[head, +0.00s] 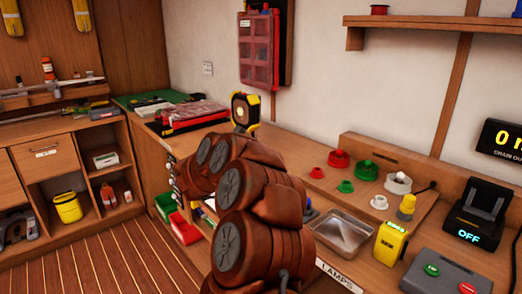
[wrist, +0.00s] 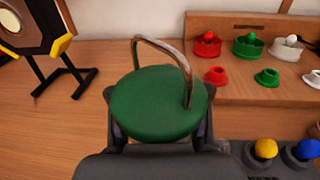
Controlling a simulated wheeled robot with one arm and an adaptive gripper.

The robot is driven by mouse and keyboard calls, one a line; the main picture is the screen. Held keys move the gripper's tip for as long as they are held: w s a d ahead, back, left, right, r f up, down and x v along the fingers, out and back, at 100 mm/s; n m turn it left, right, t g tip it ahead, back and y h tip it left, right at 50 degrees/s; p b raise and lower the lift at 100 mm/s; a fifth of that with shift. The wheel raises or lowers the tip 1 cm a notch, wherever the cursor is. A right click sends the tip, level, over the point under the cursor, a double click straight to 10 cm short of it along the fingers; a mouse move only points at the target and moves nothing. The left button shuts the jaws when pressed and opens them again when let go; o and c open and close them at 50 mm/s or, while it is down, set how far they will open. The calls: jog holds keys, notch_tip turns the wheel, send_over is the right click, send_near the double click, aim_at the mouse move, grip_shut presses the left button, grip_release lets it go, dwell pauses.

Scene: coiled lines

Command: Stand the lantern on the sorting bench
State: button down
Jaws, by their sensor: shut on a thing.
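The lantern (wrist: 155,105) shows in the wrist view as a round green top with a bent metal carrying handle. My gripper (wrist: 160,132) is shut on it, one dark finger on each side. Its lower body is hidden below the top, so I cannot tell whether its base touches the wood. Bare wood of the bench (wrist: 50,130) lies around it. In the head view my brown-covered arm reaches over the bench (head: 285,149) and hides the gripper and lantern.
A black-and-yellow work lamp (wrist: 32,28) stands on the left. A raised wooden ledge (wrist: 230,92) with red, green and white lamp parts is at the right. Blue and yellow knobs (wrist: 265,149) sit front right. A metal tray (head: 343,232) and yellow device (head: 391,241) are further right.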

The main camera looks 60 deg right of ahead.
jog(key=shift+w+d+f+p, duration=0.4)
jog(key=shift+w+d+f, duration=0.3)
jog(key=shift+w+d, duration=0.3)
jog(key=shift+w+d+f+p, duration=0.45)
jog(key=shift+w+d+f, duration=0.3)
jog(key=shift+d, duration=0.3)
jog(key=shift+w+d+f+p, duration=0.4)
jog(key=shift+w+d+f, duration=0.3)
jog(key=shift+w+d, duration=0.3)
jog(key=shift+s, duration=0.1)
jog(key=shift+f+b, duration=0.2)
jog(key=shift+b, duration=0.2)
jog(key=c, duration=0.5)
grip_release()
jog(key=shift+c, duration=0.2)
jog(key=shift+r+p, duration=0.3)
jog(key=shift+p, duration=0.2)
